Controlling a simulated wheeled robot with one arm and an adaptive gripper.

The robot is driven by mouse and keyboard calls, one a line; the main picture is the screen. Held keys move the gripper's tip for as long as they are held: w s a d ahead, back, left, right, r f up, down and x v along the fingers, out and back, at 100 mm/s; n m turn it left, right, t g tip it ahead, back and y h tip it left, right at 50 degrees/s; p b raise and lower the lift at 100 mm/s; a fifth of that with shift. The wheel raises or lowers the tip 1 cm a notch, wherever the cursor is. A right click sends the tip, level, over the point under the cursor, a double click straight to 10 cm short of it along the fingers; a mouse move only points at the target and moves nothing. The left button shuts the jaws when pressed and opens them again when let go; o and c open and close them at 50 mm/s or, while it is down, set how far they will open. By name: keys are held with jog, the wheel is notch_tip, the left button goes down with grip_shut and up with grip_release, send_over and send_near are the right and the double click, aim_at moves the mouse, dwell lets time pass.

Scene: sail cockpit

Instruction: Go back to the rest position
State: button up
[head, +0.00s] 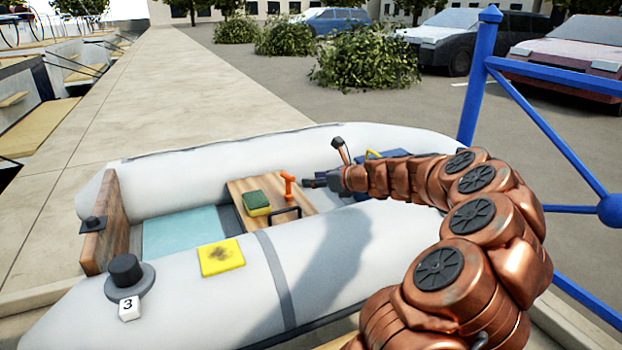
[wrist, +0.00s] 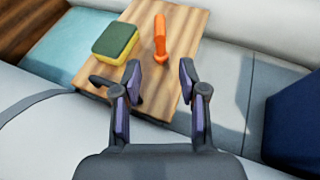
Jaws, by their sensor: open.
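My gripper (head: 312,182) is at the end of my copper-coloured arm, above the inflatable boat's wooden seat (head: 240,190). In the wrist view my gripper (wrist: 161,78) is open, with nothing between its fingers. An orange tool-like object (wrist: 160,40) stands or lies on the wooden seat just beyond the fingertips; it also shows in the head view (head: 289,185). A green and yellow sponge (wrist: 116,42) lies beside it on the seat, to its left.
The grey boat (head: 330,250) has thick side tubes. A yellow cloth or sponge (head: 221,257) and a black knob (head: 125,270) by a tag marked 3 (head: 130,308) are on the near tube. A blue railing (head: 471,90) stands right. A dark blue box (wrist: 295,120) is at right.

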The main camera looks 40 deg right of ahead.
dwell(0.5)
jog(key=s+a+r+n+g+y+p, duration=0.25)
jog(key=a+r+n+p, duration=0.3)
jog(key=a, duration=0.55)
jog(key=s+a+r+n+g+y+p, duration=0.1)
jog(key=s+a+r+n+g+p, duration=0.3)
jog(key=a+n, duration=0.55)
jog(key=s+a+r+n+g+y+p, duration=0.15)
jog(key=s+a+r+n+p, duration=0.3)
jog(key=a, duration=0.95)
jog(key=s+a+r+n+g+h+p, duration=0.1)
jog(key=s+a+r+n+g+p, duration=0.1)
jog(key=s+a+n+p, duration=0.3)
jog(key=s+r+n+g+h+p, duration=0.1)
jog(key=s+r+n+g+p, duration=0.15)
jog(key=s, duration=0.35)
jog(key=s+d+r+n+h+p, duration=0.1)
jog(key=s+n+p, duration=0.1)
jog(key=s, duration=0.3)
jog(key=s+d+r+n+g+h+p, duration=0.1)
jog(key=s+d+r+n+h+p, duration=0.1)
jog(key=s, duration=0.4)
jog(key=s+d+r+n+g+h+p, duration=0.1)
jog(key=s+r+n+p, duration=0.1)
jog(key=s+p, duration=0.3)
jog(key=shift+s+d+n+h, duration=0.25)
jog(key=shift+d+n+h, duration=0.15)
jog(key=shift+n, duration=0.3)
